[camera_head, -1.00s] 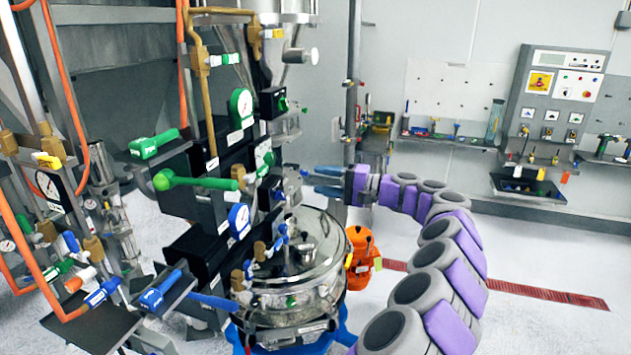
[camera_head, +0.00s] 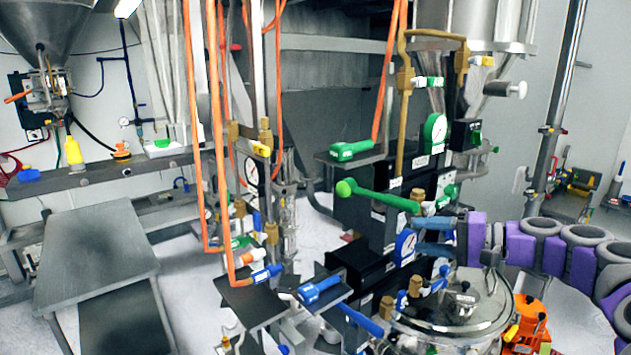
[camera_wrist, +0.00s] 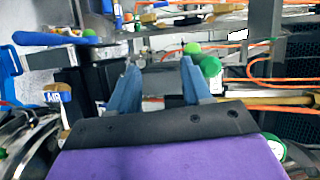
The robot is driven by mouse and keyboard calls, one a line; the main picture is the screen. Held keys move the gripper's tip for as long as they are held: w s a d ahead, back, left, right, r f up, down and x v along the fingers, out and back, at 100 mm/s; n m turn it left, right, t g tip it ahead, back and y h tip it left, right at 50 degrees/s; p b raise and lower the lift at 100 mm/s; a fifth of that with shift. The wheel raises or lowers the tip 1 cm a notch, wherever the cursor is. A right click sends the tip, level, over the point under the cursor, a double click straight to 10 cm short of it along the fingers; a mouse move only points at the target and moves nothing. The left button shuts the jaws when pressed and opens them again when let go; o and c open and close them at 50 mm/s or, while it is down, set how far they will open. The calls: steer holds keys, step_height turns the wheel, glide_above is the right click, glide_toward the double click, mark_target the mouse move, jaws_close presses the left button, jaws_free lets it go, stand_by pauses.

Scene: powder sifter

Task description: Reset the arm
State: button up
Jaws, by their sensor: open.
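My arm (camera_head: 565,240) is bent in from the right with purple and grey links. In the wrist view my gripper (camera_wrist: 159,62) is open, and a green knob (camera_wrist: 210,66) shows beyond the right finger. I cannot tell whether the fingers touch the machine.
A lidded steel vessel (camera_head: 455,305) stands below my gripper, with an orange device (camera_head: 527,325) beside it. Pipes, valves and black boxes crowd the middle. A grey table (camera_head: 95,250) stands at the left. Some white floor (camera_head: 195,270) shows between.

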steer(key=s+a+f+n+g+h+b, duration=0.2)
steer(key=s+a+f+n+g+b, duration=0.15)
steer(key=s+a+f, duration=0.4)
steer(key=s+a+f+n+g+h+b, duration=0.25)
steer(key=s+a+f+g, duration=0.2)
steer(key=s+a, duration=0.6)
steer(key=s+a+f+h+b, duration=0.1)
steer(key=s+f+h+b, duration=0.3)
steer(key=s+f, duration=0.65)
steer(key=s+d+f+g+h+b, duration=0.1)
steer(key=s+d+f+h+b, duration=0.2)
steer(key=s+d+f, duration=0.6)
steer(key=s+f+h, duration=0.2)
steer(key=s+f, duration=0.1)
steer(key=f, duration=0.1)
steer(key=shift+s+g+b, duration=0.25)
steer(key=shift+g+b, duration=0.15)
